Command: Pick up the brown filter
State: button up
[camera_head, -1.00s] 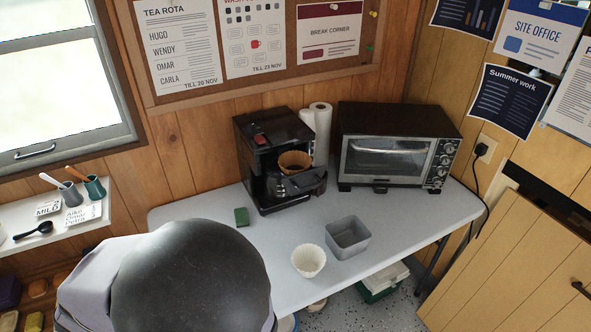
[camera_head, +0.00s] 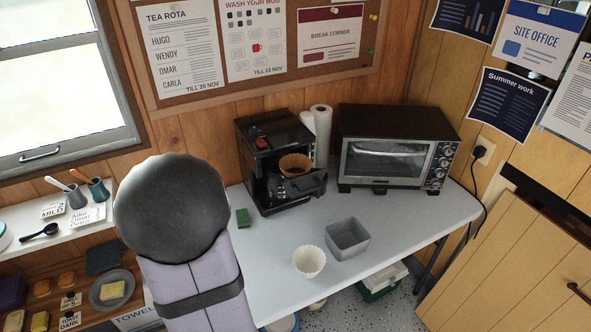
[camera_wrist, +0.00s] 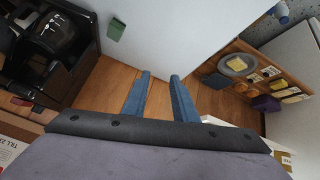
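The brown filter (camera_head: 294,163) sits in the front of the black coffee machine (camera_head: 262,133), its fluted rim showing above the dark holder. I cannot make it out in the wrist view, where the coffee machine (camera_wrist: 75,82) fills the left side. My gripper (camera_wrist: 160,76) shows as two blue fingers held apart, with nothing between them. Wood wall boards lie behind the fingertips. My gripper is away from the filter; in the head view my arm stands left of the table and the fingers are hidden.
A white fluted filter (camera_head: 309,262) and a grey square tub (camera_head: 347,238) stand on the white table (camera_head: 262,275). A green sponge (camera_head: 242,217) lies left of the machine. A paper roll (camera_head: 321,135) and toaster oven (camera_head: 395,148) stand right. Shelves (camera_head: 22,251) hold items at left.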

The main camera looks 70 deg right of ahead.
jog(key=s+d+r+m+h+p, duration=0.1)
jog(key=s+d+r+h, duration=0.2)
jog(key=s+d, duration=0.4)
jog(key=s+d+r+m+h+p, duration=0.1)
jog(key=s+d+r+m+h, duration=0.1)
jog(key=s+d, duration=0.6)
jog(key=shift+s+d+r+t+h, duration=0.25)
jog(key=shift+d+r+h, duration=0.6)
jog(key=shift+d, duration=2.75)
jog(key=shift+w+p, duration=0.1)
jog(key=shift+p, duration=0.2)
jog(key=shift+f+p+x, duration=0.2)
jog(key=shift+p+x, duration=1.05)
jog(key=shift+x, duration=1.3)
jog(key=shift+a, duration=0.1)
grip_shut()
